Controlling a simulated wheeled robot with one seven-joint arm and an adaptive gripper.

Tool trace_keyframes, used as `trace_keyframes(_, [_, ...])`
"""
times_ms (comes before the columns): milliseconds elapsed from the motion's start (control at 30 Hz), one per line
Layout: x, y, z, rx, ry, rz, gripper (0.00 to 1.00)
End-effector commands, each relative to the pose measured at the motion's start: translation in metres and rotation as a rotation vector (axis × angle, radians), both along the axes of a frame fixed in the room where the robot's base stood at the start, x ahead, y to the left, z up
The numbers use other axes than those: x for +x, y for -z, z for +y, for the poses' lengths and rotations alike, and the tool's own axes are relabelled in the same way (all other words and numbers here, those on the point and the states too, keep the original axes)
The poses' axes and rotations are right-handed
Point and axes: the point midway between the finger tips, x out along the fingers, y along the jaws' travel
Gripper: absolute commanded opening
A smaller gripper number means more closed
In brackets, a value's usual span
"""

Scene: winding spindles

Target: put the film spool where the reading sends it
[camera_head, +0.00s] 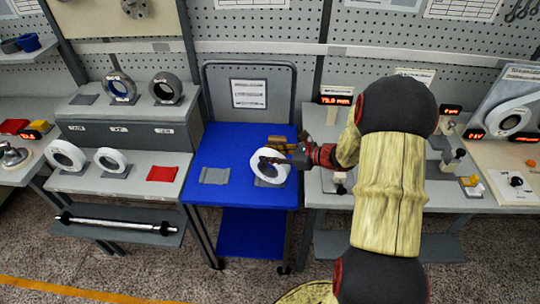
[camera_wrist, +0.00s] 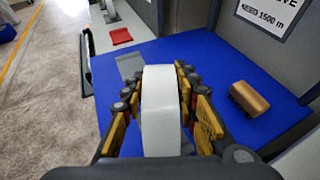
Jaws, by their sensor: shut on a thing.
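The film spool is a white ring (camera_head: 281,174) standing upright at the right of the blue cart top (camera_head: 232,141). In the wrist view the white spool (camera_wrist: 161,112) fills the space between the yellow-padded fingers. My gripper (camera_head: 270,161) reaches in from the right and is shut on it. A grey pad shows under the spool; I cannot tell whether they touch. A second grey pad (camera_head: 214,176) on the cart is empty.
Left benches hold two white rings (camera_head: 66,156), two dark-edged rings on a grey step (camera_head: 119,88) and a red pad (camera_head: 162,174). A sign board (camera_head: 248,93) stands behind the cart.

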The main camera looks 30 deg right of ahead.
Motion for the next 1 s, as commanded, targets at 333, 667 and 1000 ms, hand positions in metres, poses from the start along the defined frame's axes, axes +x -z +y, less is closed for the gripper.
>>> trace_keyframes(333, [0.000,0.003,0.000,0.001,0.000,0.001,0.41])
trace_keyframes(667, [0.000,0.003,0.000,0.000,0.000,0.000,0.48])
trace_keyframes(1000, [-0.022,-0.014,-0.016,-0.001,0.005,-0.001,0.48])
